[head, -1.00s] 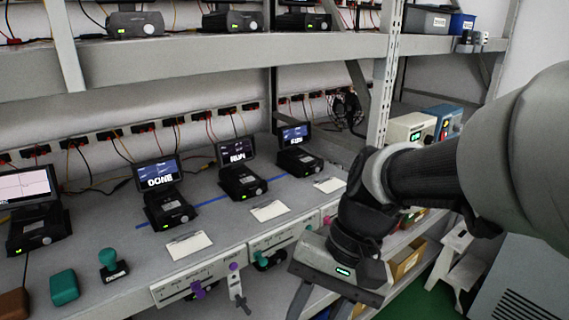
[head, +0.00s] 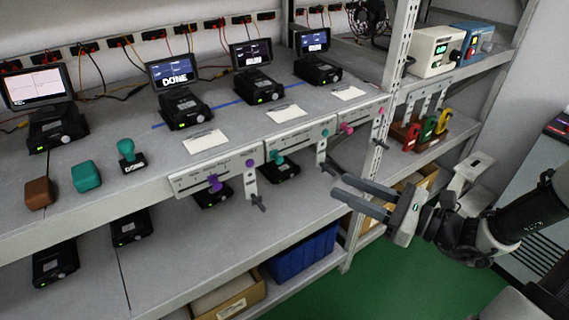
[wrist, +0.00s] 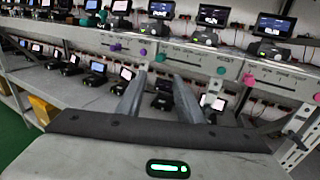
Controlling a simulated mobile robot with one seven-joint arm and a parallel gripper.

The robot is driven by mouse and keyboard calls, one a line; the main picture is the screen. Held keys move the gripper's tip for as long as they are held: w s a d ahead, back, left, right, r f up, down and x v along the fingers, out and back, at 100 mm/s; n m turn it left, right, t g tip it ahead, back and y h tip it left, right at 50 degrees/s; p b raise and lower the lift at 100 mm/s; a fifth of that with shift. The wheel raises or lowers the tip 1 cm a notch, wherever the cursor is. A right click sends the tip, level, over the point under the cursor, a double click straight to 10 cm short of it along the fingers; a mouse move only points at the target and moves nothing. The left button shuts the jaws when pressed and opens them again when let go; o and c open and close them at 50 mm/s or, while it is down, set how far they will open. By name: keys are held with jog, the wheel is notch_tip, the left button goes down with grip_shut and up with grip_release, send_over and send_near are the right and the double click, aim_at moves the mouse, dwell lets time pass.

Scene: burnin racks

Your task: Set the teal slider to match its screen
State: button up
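The teal slider knob (head: 276,156) sits near the left end of the middle white panel (head: 300,142) on the upper shelf's front edge. A second teal knob (head: 324,132) tops a hanging lever at that panel's right end; a teal knob also shows in the wrist view (wrist: 221,70). The screen (head: 252,53) behind this panel is lit, with writing too small to read. My gripper (head: 337,186) is open and empty, in front of the shelf, below and right of the teal slider and apart from it. Its two spread fingers also show in the wrist view (wrist: 160,78).
A purple slider (head: 214,182) is on the left panel and a pink slider (head: 346,128) on the right one. A shelf upright (head: 376,150) stands behind my fingers. Green floor is open below.

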aim_at(281, 161)
jog(key=b+x, duration=0.1)
jog(key=x, duration=1.5)
jog(key=shift+w+a, duration=0.1)
jog(key=shift+a, duration=0.15)
jog(key=shift+c, duration=0.4)
grip_shut()
